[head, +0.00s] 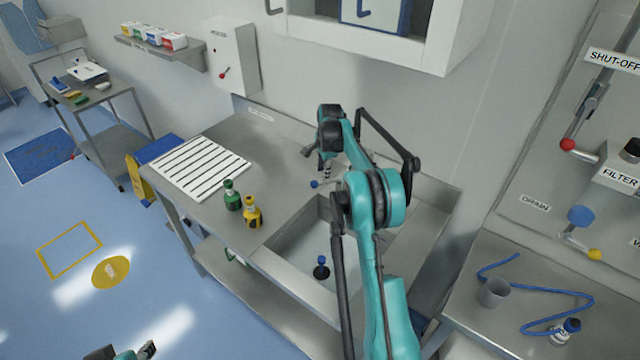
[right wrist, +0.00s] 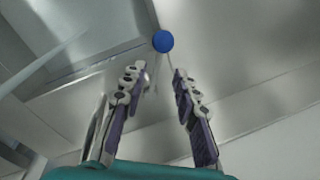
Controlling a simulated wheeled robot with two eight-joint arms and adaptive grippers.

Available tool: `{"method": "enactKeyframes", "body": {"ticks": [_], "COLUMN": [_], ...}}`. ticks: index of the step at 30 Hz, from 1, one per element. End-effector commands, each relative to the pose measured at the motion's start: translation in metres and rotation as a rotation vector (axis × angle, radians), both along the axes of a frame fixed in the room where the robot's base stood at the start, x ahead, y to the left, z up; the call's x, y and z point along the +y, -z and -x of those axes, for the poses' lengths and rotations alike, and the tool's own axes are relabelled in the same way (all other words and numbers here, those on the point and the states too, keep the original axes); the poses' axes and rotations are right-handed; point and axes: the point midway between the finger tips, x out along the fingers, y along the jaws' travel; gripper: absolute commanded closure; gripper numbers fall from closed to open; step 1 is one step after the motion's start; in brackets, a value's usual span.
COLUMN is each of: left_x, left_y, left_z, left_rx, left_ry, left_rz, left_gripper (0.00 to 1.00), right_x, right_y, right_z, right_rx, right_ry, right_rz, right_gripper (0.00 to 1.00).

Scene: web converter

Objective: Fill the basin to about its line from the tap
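The basin (head: 296,243) is sunk into the steel counter, partly hidden by my right arm. Its floor looks pale; I cannot make out a water level or a fill line. A dark plug with a blue knob (head: 321,262) stands on its floor. The tap is mostly hidden behind my arm. A blue ball knob (head: 314,183), probably the tap's lever end, sits at the basin's back left and shows in the right wrist view (right wrist: 163,41). My right gripper (right wrist: 152,78) is open and empty, the knob just beyond its fingertips. My left gripper (head: 122,354) barely shows at the bottom edge.
A green bottle (head: 232,197) and a yellow bottle (head: 252,213) stand on the counter left of the basin, near a white slatted rack (head: 200,166). At right, a bench holds a grey cup (head: 493,292) and blue tubing (head: 548,291). A wall cabinet (head: 385,35) hangs above.

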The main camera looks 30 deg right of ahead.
Motion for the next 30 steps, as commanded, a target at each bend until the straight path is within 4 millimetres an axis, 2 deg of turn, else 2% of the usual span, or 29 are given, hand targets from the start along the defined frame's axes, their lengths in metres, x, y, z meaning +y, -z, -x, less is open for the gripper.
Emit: {"method": "enactKeyframes", "body": {"ticks": [3, 9, 13, 21, 24, 25, 30], "left_x": [0.000, 0.000, 0.000, 0.000, 0.000, 0.000, 0.000], "left_y": [0.006, 0.009, 0.010, 0.010, 0.010, 0.010, 0.010], "left_z": [0.000, 0.000, 0.000, 0.000, 0.000, 0.000, 0.000], "left_rx": [0.000, 0.000, 0.000, 0.000, 0.000, 0.000, 0.000], "left_ry": [0.000, 0.000, 0.000, 0.000, 0.000, 0.000, 0.000], "left_rz": [0.000, 0.000, 0.000, 0.000, 0.000, 0.000, 0.000], "left_gripper": [0.60, 0.60, 0.60, 0.60, 0.60, 0.60, 0.60], "right_x": [-0.001, -0.001, -0.002, -0.002, -0.002, -0.002, -0.002], "right_y": [0.023, 0.050, 0.058, 0.059, 0.059, 0.058, 0.058], "right_z": [-0.004, -0.010, -0.011, -0.011, -0.011, -0.011, -0.011], "right_rx": [0.000, 0.000, 0.000, 0.000, 0.000, 0.000, 0.000], "right_ry": [0.000, 0.000, 0.000, 0.000, 0.000, 0.000, 0.000], "right_rz": [0.000, 0.000, 0.000, 0.000, 0.000, 0.000, 0.000], "right_gripper": [0.70, 0.70, 0.70, 0.70, 0.96, 1.00, 1.00]}}
